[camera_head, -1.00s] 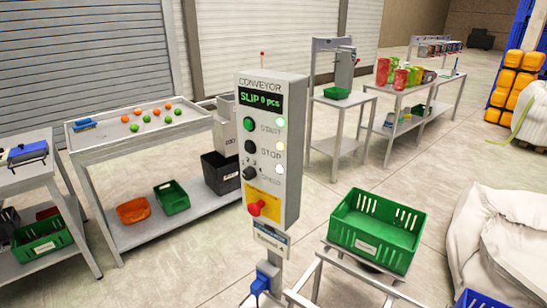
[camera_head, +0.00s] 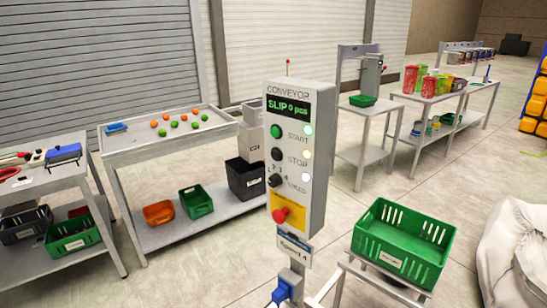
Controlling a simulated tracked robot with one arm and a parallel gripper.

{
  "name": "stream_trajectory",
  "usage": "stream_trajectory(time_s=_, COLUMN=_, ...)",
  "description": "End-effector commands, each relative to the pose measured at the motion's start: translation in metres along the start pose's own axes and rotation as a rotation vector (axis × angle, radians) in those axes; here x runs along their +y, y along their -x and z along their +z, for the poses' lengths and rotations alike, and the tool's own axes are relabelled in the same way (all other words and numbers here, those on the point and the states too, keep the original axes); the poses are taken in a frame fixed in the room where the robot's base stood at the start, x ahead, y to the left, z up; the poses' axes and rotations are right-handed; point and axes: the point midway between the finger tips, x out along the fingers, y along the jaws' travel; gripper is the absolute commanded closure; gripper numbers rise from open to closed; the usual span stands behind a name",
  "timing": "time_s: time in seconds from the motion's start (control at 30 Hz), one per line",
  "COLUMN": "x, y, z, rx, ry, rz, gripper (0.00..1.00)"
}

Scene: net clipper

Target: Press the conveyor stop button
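The grey conveyor control box (camera_head: 317,160) stands upright on a post near the middle of the view. Its display reads "SLIP 0 pcs". The green START button (camera_head: 276,131) is at the upper left of its face. The black STOP button (camera_head: 277,154) sits just below it, with a pale yellow lamp (camera_head: 308,154) to its right. A black speed knob (camera_head: 274,181) is below that, and a red button (camera_head: 280,215) on a yellow plate is lowest. My gripper does not show in this view.
A green crate (camera_head: 447,262) sits on a metal stand at the lower right, close to the box. A table (camera_head: 120,158) with orange and green balls is behind on the left. A white sack (camera_head: 508,258) is at the right edge. Open floor lies between.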

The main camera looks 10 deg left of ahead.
Motion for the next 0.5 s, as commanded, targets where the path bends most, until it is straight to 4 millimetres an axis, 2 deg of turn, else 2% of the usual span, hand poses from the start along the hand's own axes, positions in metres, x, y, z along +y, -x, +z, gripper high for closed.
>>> stream_trajectory(time_s=0.03, x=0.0, y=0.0, z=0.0, rx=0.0, ry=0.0, rz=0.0, gripper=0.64)
stream_trajectory(time_s=0.17, x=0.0, y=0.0, z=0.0, rx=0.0, ry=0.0, rz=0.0, gripper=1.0)
stream_trajectory(time_s=0.5, x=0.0, y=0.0, z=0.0, rx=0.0, ry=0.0, rz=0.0, gripper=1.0)
